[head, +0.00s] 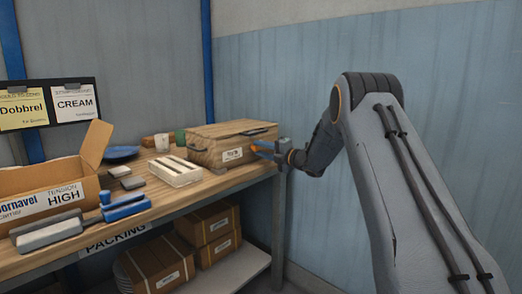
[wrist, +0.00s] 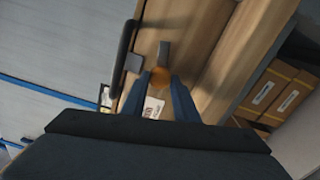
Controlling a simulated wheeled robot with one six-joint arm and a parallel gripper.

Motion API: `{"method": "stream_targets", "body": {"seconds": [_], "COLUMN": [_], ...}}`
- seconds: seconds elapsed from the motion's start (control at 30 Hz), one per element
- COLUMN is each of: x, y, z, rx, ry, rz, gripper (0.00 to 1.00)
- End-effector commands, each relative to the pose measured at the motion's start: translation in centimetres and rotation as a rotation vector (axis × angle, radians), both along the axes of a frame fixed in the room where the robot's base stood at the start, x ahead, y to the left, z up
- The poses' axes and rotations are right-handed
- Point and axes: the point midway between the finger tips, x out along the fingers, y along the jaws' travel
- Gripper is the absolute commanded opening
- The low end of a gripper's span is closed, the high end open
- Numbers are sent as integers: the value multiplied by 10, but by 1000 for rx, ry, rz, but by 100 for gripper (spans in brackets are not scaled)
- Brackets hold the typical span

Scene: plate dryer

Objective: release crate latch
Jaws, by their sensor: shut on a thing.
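The wooden crate (head: 215,147) stands closed at the far end of the bench, with a white label on its front. My gripper (head: 262,149) is at the crate's right front, its blue fingers reaching in from the right. In the wrist view the crate's wooden face (wrist: 202,60) fills the middle. There my gripper (wrist: 159,84) is shut on an orange rounded latch knob (wrist: 159,75). A short grey metal piece (wrist: 164,50) lies just beyond the knob. The fingers partly hide the label (wrist: 153,107). Whether the latch is fastened cannot be told.
A dark bar handle (wrist: 126,42) runs beside the fingers. On the bench (head: 150,216) are a pale slotted block (head: 175,171), an open carton (head: 45,186) and a blue-handled tool (head: 122,205). Cartons (head: 208,222) sit on the shelf below. A wall stands behind.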

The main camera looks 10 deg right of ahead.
Motion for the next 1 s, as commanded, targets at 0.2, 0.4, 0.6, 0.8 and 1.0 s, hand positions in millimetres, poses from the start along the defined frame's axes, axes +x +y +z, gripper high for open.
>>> {"method": "stream_targets", "body": {"seconds": [0.2, 0.4, 0.6, 0.8, 1.0], "x": [1, 1, 1, 1, 1], "y": [-1, -1, -1, -1, -1], "z": [2, 2, 2, 2, 2], "rx": [104, 159, 180, 184, 183], "ry": [73, 113, 128, 130, 130], "rz": [-3, -3, -3, -3, -3], "gripper": [5, 5, 5, 5, 30]}}
